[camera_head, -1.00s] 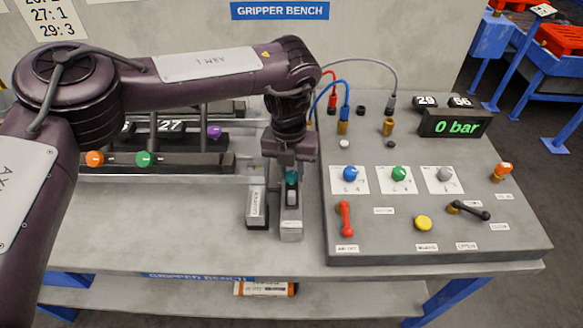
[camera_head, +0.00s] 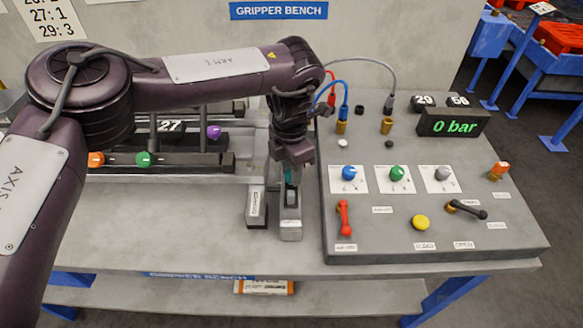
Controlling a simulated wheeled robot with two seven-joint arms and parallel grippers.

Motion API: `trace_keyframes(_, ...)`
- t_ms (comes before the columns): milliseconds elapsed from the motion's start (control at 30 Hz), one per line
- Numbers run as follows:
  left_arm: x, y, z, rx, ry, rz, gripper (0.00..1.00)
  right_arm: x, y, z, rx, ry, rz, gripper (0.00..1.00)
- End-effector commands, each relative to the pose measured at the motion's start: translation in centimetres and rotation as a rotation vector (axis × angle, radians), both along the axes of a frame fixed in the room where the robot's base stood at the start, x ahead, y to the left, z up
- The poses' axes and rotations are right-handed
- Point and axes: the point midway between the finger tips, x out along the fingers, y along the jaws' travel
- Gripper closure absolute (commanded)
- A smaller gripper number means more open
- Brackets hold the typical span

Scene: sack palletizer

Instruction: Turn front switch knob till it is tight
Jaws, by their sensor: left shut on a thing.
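My left gripper (camera_head: 290,178) points down at a grey block (camera_head: 291,225) at the front of the bench, left of the control panel. It is shut on a small part there, mostly hidden by the fingers and wrist. A bit of teal shows at the fingertips; I cannot tell whether it is the switch knob. A second grey block (camera_head: 256,210) with a label stands just left of it. An orange knob (camera_head: 96,159), a green knob (camera_head: 143,159) and a purple knob (camera_head: 214,132) sit on the rail unit at left. My right gripper is not in view.
The control panel (camera_head: 440,235) stands close to the right, with blue, green and grey knobs, a red lever (camera_head: 344,218), a yellow button (camera_head: 420,222) and a black lever (camera_head: 467,210). Its display (camera_head: 452,123) reads 0 bar. The bench front (camera_head: 170,240) is clear.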

Motion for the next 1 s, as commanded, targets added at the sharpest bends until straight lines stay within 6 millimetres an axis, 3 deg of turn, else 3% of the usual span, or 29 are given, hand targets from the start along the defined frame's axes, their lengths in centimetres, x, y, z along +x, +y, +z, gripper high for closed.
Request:
trace_keyframes(733,0.09,-0.05,0.16,-0.001,-0.003,-0.088,0.96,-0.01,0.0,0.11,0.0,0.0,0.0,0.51)
trace_keyframes(767,0.09,-0.05,0.16,-0.001,-0.003,-0.088,0.71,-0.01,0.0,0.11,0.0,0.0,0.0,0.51)
trace_keyframes(900,0.07,-0.04,0.12,0.0,-0.002,-0.087,0.52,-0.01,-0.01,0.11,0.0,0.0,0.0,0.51)
trace_keyframes(1000,0.05,-0.03,0.09,-0.001,-0.002,-0.087,0.51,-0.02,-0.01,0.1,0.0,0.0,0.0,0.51)
